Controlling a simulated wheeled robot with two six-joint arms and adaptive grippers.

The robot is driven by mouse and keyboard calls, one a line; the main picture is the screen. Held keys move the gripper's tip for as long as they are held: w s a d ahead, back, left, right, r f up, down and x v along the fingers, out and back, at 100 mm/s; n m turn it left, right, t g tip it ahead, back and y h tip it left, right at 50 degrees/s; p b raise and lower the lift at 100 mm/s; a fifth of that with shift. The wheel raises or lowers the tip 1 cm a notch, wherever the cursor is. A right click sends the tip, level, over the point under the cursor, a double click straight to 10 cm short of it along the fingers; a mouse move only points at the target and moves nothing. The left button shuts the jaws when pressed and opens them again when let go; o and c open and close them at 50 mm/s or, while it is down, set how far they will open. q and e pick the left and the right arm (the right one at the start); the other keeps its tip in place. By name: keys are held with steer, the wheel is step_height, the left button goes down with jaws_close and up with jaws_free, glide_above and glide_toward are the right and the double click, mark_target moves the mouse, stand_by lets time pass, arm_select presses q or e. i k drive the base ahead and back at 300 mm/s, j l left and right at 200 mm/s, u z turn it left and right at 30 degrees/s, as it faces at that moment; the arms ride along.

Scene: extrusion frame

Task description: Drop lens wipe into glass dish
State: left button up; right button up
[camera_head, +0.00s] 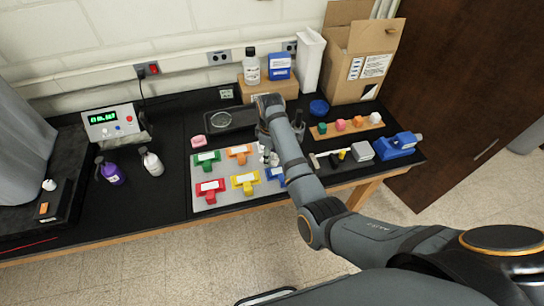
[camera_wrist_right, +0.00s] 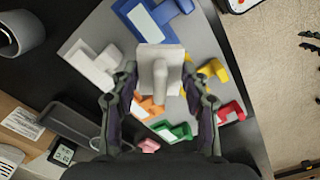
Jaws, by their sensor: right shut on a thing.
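My right gripper (camera_head: 266,148) hangs over the right part of the grey plate, partly behind my arm in the head view. In the right wrist view my right gripper (camera_wrist_right: 160,74) has its fingers on both sides of a pale square piece (camera_wrist_right: 158,56) with a raised ridge, and is shut on it. I cannot tell whether this piece is the lens wipe. A faint round outline (camera_head: 225,120) on the dark tray (camera_head: 243,124) may be the glass dish; it is too dim to be sure. My left gripper is not in view.
The grey plate (camera_head: 222,197) bears several coloured blocks, including a green one (camera_head: 205,158) and a red one (camera_head: 208,188). A pink piece (camera_head: 198,142) lies beside the tray. Bottles, boxes and a wooden rack (camera_head: 347,128) stand around. The black bench top left of the plate is mostly clear.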

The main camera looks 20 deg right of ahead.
mark_target(222, 124)
steer(key=i+l+u, duration=0.1)
steer(key=i+u, duration=0.3)
steer(key=i+l+u, duration=0.3)
steer(key=i+u, duration=0.15)
steer(key=i, duration=0.15)
